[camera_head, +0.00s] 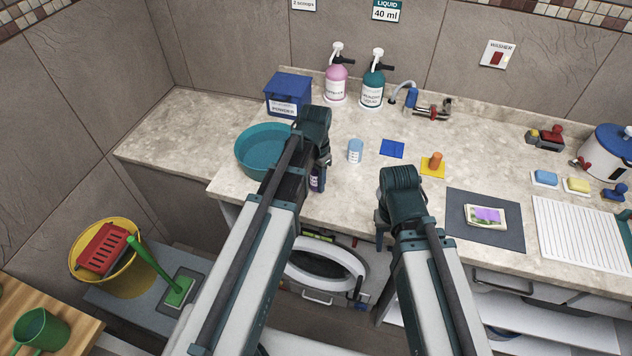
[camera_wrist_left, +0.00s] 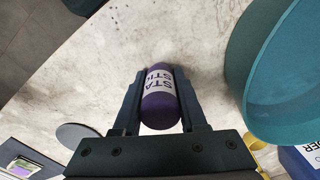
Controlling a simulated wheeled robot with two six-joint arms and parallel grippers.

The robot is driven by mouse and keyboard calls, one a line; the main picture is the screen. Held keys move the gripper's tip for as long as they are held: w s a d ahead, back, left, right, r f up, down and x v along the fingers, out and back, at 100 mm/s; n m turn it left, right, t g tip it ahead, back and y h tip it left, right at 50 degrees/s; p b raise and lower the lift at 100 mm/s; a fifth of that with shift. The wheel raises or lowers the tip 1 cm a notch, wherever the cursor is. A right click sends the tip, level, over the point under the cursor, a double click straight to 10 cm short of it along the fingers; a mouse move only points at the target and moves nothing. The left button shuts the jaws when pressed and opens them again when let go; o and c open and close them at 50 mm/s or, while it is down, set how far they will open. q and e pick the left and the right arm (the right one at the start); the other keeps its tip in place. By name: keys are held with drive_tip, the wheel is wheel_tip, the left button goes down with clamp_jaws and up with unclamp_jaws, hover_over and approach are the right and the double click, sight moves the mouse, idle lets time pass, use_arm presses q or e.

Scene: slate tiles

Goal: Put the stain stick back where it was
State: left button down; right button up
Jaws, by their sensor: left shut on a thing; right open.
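The stain stick is a purple cylinder with a white label (camera_wrist_left: 158,92), partly readable as "STA STI", between the fingers of my left gripper (camera_wrist_left: 160,80). In the head view the stain stick (camera_head: 317,181) shows only as a small dark purple piece below my left gripper (camera_head: 316,168), at the counter's front by the teal basin. My left gripper is shut on it. Whether it touches the counter is unclear. My right gripper (camera_head: 381,232) is open near the counter's front edge; its fingers are mostly hidden. A blue square (camera_head: 392,148) lies bare on the counter; a yellow square (camera_head: 432,170) carries an orange piece (camera_head: 436,160).
The teal basin (camera_head: 262,150) is close beside my left gripper. A light blue bottle (camera_head: 355,151) stands right of it. Behind are a blue powder box (camera_head: 288,94), a pink pump bottle (camera_head: 336,84) and a teal one (camera_head: 372,86). A dark mat (camera_head: 484,239) lies right.

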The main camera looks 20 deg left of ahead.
use_arm(q)
drive_tip(key=shift+f, duration=0.2)
drive_tip(key=shift+c, duration=2.3)
unclamp_jaws()
drive_tip(key=shift+r, duration=0.15)
wheel_tip(320, 180, up, 12)
drive_tip(key=p, duration=1.2)
drive_tip(key=shift+r, duration=0.1)
drive_tip(key=s+d+n+y, duration=0.1)
drive_tip(key=s+d+n, duration=0.1)
drive_tip(key=s+d, duration=0.8)
drive_tip(key=s, duration=0.4)
drive_tip(key=shift+s+d, duration=0.15)
drive_tip(key=shift+d, duration=0.1)
